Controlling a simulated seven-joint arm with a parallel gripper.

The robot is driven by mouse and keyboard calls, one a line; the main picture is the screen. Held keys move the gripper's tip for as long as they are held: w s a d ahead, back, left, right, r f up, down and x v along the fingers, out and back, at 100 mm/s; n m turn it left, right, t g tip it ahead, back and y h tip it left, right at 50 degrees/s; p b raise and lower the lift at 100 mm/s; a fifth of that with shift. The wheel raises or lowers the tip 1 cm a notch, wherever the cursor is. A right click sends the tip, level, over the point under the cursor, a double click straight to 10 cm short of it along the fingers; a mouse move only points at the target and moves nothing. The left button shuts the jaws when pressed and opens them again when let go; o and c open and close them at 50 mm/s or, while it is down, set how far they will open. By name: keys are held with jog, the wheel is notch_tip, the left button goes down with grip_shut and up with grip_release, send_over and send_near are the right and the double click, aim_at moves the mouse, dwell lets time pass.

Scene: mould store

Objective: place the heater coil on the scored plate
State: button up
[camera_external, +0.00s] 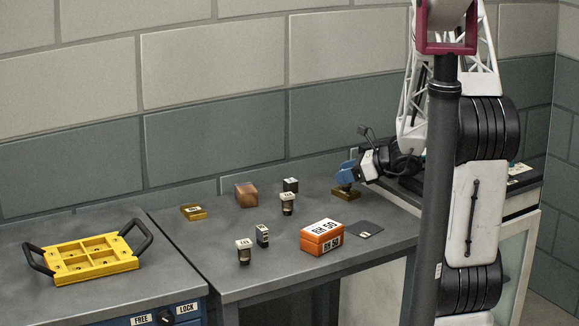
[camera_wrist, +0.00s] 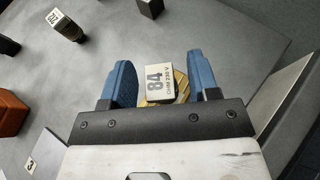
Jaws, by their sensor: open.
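A brass piece with a white label reading 84 and 230 V, which looks like the heater coil (camera_wrist: 181,88), lies between my gripper's blue fingers in the wrist view. In the external view this coil (camera_external: 346,194) sits on the right part of the grey bench. My gripper (camera_external: 346,176) is open just over it, one finger on each side; I cannot tell whether they touch it. In the wrist view my gripper (camera_wrist: 161,82) hides part of the coil. A thin dark square, likely the scored plate (camera_external: 370,226), lies flat and empty on the bench, with a small label.
An orange box (camera_external: 321,240) stands left of the plate. Capped black cylinders (camera_external: 288,205), small black blocks (camera_external: 291,185), a copper-brown block (camera_external: 246,196) and another brass piece (camera_external: 193,212) stand farther left. A yellow handled tray (camera_external: 103,269) is at far left.

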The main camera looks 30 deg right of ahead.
jog(key=v, duration=1.1)
jog(key=shift+f, duration=0.1)
jog(key=shift+s, duration=0.1)
dwell(0.5)
jog(key=s+a+r+n+g+h, duration=0.1)
jog(key=s+a+r+n+g, duration=0.35)
jog(key=a+n, duration=0.25)
jog(key=s+a+r+n+g+h, duration=0.1)
jog(key=s+a+r+n+g, duration=0.25)
jog(key=s+a+n, duration=0.35)
jog(key=s+a+r+n+h, duration=0.1)
jog(key=s+r+n+h, duration=0.2)
jog(key=s+n, duration=0.3)
jog(key=s+a+r+n+t+h, duration=0.1)
jog(key=s+a+r+n+h, duration=0.1)
jog(key=s+r+n+h, duration=0.2)
jog(key=s+r+n, duration=0.1)
jog(key=s+n, duration=0.1)
jog(key=shift+s+a+r+n+h, duration=0.3)
jog(key=shift+s+r+n, duration=0.05)
jog(key=shift+s+n, duration=0.05)
